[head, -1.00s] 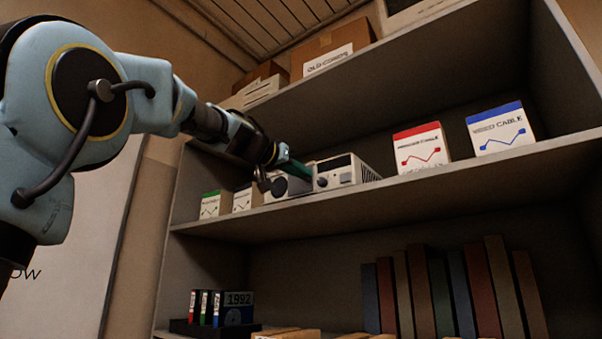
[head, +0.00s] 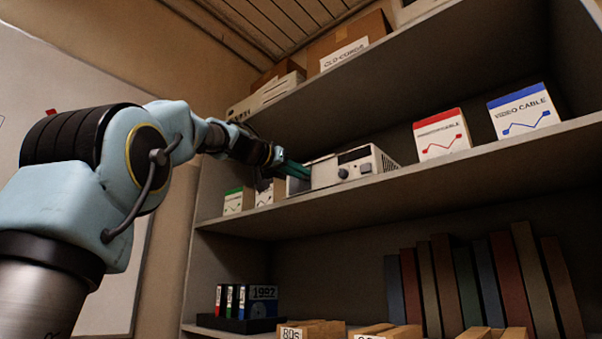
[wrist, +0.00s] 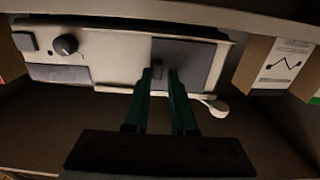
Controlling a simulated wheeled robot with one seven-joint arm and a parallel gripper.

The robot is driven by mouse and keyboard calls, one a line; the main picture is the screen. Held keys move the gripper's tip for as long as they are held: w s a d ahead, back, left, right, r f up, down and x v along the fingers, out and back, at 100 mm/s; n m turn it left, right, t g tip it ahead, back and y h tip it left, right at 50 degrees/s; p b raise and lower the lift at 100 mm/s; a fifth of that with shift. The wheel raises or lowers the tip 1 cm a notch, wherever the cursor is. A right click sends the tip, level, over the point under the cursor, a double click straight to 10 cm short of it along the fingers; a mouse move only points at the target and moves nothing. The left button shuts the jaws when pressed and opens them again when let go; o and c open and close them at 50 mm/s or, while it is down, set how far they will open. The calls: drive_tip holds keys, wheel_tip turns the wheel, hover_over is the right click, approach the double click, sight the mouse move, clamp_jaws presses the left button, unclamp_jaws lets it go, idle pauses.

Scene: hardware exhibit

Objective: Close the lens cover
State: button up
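A pale grey device (head: 352,168) with a knob sits on the middle shelf; its left end is partly hidden by my gripper (head: 290,168) in the head view. In the wrist view, the device (wrist: 110,60) shows a dark square panel (wrist: 195,62), which looks like the lens cover, with a small upright tab (wrist: 157,77) on it. My gripper (wrist: 159,74) has its two green fingers apart, with their tips at the panel, one on each side of the tab. I cannot tell whether they touch it. No lens shows in the wrist view.
A rounded pale lever (wrist: 215,106) sticks out below the panel. Red-topped (head: 440,135) and blue-topped (head: 522,111) boxes stand farther right. The shelf edge (head: 450,182) runs below, and another shelf hangs above.

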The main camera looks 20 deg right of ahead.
drive_tip(key=o, duration=0.4)
drive_tip(key=shift+w, duration=0.1)
drive_tip(key=shift+c, duration=0.2)
drive_tip(key=b+v, duration=0.5)
drive_tip(key=v, duration=0.6)
